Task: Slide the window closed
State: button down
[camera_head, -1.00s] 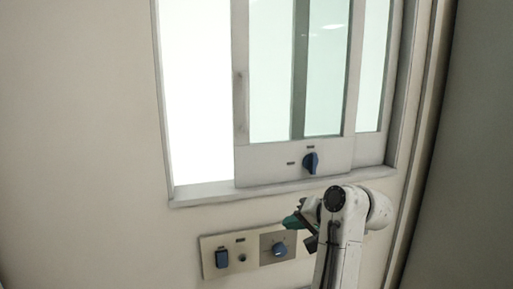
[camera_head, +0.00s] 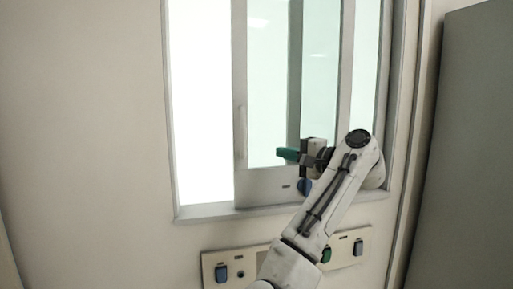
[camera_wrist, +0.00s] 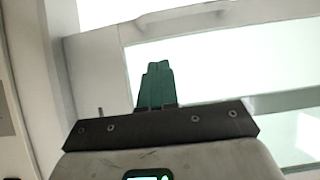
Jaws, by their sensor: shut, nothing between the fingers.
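The window (camera_head: 224,209) has a grey frame and a sliding sash (camera_head: 241,150) with a pale glass pane. The sash stands right of a bright open gap (camera_head: 200,100) at the left of the frame. A slim handle (camera_head: 240,118) runs along the sash's left stile; a curved handle (camera_wrist: 182,13) shows at the top of the wrist view. My gripper (camera_head: 283,154), with green fingers (camera_wrist: 156,86), is shut and empty in front of the lower glass, right of the handle. Contact with the glass cannot be told.
A switch panel (camera_head: 211,264) with blue and green controls sits on the wall below the window, partly hidden by my arm. A tall grey surface (camera_head: 475,130) stands at the right. The wall (camera_head: 80,130) left of the window is bare.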

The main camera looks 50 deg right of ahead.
jog(key=w+a, duration=0.1)
jog(key=w, duration=0.1)
jog(key=w+a+p, duration=0.1)
jog(key=w, duration=0.2)
jog(key=w+a+p, duration=0.1)
jog(key=w, duration=0.1)
jog(key=shift+w+a, duration=0.1)
jog(key=shift+w, duration=0.3)
jog(key=w+a, duration=0.9)
jog(key=a, duration=0.6)
jog(key=shift+w+a, duration=0.2)
